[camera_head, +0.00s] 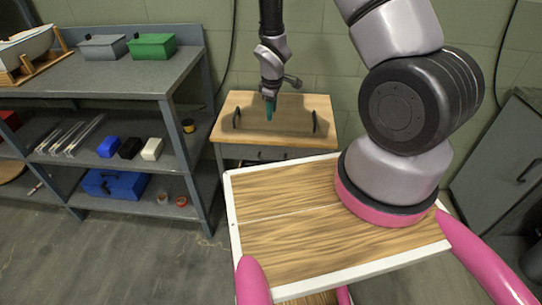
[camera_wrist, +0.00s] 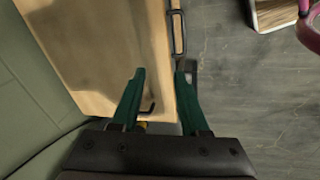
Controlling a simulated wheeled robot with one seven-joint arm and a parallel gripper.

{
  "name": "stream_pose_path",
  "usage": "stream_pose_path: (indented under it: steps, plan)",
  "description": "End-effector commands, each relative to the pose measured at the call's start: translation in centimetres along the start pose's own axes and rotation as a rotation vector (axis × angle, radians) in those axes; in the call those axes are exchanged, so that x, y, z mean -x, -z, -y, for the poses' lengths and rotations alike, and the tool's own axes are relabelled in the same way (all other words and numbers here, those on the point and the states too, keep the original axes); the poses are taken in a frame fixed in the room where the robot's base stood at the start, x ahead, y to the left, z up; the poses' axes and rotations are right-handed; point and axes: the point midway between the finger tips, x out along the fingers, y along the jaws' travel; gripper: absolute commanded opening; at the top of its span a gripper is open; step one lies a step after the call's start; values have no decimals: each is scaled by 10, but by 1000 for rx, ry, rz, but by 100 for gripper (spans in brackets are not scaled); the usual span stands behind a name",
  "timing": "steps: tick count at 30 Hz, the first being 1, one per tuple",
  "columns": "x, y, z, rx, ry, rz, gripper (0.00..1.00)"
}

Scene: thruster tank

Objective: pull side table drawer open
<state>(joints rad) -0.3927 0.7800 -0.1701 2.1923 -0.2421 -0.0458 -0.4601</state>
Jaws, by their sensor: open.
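The side table (camera_head: 290,104) stands against the back wall, with a pale wood top and a dark upright handle near each end. Its grey drawer front (camera_head: 290,153) shows just below the top's front edge, partly hidden by my wooden platform. In the wrist view the wood top (camera_wrist: 95,40) fills the upper left, and a dark loop handle (camera_wrist: 178,33) stands out along its front edge. My gripper (camera_head: 270,104) is over the table in the head view. In the wrist view my gripper (camera_wrist: 160,74) has its green fingers apart and empty, with the loop handle beyond the fingertips.
A grey shelf unit (camera_head: 135,83) with boxes stands to the left of the table. A dark grey cabinet (camera_head: 505,170) stands at the right. Bare floor (camera_head: 150,260) lies in front of the shelf. The wall is close behind the table.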

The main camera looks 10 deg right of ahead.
Motion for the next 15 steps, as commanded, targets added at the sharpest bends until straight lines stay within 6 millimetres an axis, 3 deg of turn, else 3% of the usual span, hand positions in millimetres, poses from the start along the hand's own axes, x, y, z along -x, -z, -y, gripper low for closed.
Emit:
stream_pose_path:
  steps: [1,3,6,15]
  plan:
    - [-24,-5,13,59,15,17,45]
    - [-49,-9,26,131,27,25,45]
    - [-73,-15,40,207,41,31,45]
    - [-105,-20,52,264,53,35,45]
